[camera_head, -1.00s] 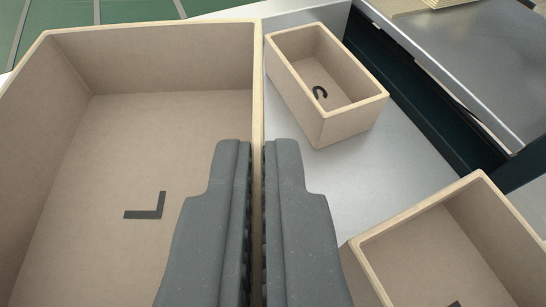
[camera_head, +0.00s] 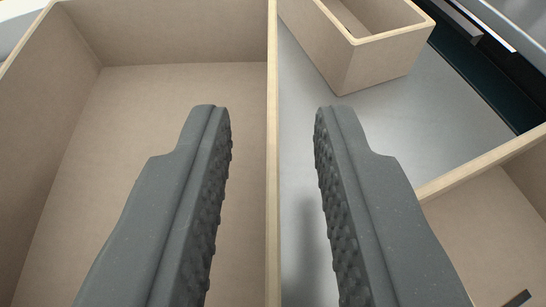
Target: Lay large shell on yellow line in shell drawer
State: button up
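The large shell (camera_head: 272,90) is an open tan cardboard box on the left of the view, seen from above into its inside. My gripper (camera_head: 272,112) is open. Its two dark grey fingers are spread, the left one over the box's inside and the right one outside it. The box's right wall runs between them, with a gap to each finger. Nothing is pinched. The box's near end is out of view. No yellow line shows in the view.
A small tan box (camera_head: 372,60) stands at the upper right on a grey metal surface (camera_head: 410,120). Another tan box (camera_head: 480,215) with a dark mark inside stands at the lower right. A dark channel runs along the upper right.

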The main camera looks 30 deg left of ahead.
jog(key=shift+r, duration=0.1)
jog(key=shift+s+d+r, duration=0.25)
jog(key=shift+s+r, duration=0.05)
jog(key=shift+s, duration=0.15)
jog(key=p+v, duration=0.1)
jog(key=v, duration=1)
jog(key=shift+f, duration=0.1)
jog(key=shift+w, duration=0.1)
